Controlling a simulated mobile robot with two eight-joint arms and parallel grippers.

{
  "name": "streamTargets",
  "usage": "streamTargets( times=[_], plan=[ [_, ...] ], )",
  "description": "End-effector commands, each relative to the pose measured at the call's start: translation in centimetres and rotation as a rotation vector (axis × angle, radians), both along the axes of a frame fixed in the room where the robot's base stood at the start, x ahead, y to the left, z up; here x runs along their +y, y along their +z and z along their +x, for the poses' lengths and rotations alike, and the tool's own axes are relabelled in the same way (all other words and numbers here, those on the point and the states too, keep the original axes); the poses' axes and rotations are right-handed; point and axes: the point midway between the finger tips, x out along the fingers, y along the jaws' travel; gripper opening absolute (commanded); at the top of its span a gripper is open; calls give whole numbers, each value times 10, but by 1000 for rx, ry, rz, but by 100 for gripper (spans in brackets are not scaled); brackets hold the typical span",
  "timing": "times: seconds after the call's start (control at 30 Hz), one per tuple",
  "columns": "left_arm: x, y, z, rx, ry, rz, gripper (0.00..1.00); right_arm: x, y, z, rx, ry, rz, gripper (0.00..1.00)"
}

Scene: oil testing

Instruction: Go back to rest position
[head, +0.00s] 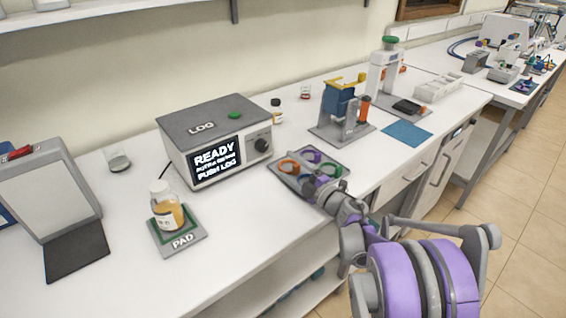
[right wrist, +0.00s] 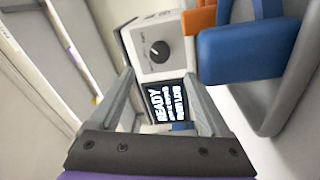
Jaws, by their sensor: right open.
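My right gripper (head: 312,181) is at the end of my purple and grey arm, which comes in from the lower right of the head view. It is over or beside a grey tray with coloured rings (head: 285,171) at the bench's front edge; the exact gap cannot be told. In the right wrist view the two fingers of the gripper (right wrist: 160,82) stand apart with nothing between them. Beyond them shows the grey LOG box (right wrist: 153,30), its knob and its READY screen. My left gripper is in neither view.
The LOG box (head: 210,128) stands mid-bench. A jar of amber liquid (head: 167,213) stands on the PAD plate (head: 190,242). A blue device (head: 340,103) and a white and grey stand (head: 383,75) are farther back. Open floor (head: 520,200) lies to the right.

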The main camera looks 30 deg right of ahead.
Motion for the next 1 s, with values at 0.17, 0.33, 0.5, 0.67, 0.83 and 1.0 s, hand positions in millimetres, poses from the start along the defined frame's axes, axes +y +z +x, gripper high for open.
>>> streamTargets(
  times=[0.17,0.33,0.5,0.67,0.83,1.0],
  plan=[
    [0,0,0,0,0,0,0,0,0,-2,0,0,0,80],
    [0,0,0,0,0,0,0,0,0,-2,0,0,0,80],
    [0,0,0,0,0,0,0,0,0,-2,0,0,0,80],
    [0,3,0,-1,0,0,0,3,9,-1,-4,-24,23,80],
    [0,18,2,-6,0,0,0,18,52,-7,-5,-187,199,80],
    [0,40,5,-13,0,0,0,45,67,-43,109,-420,508,80]
  ],
)
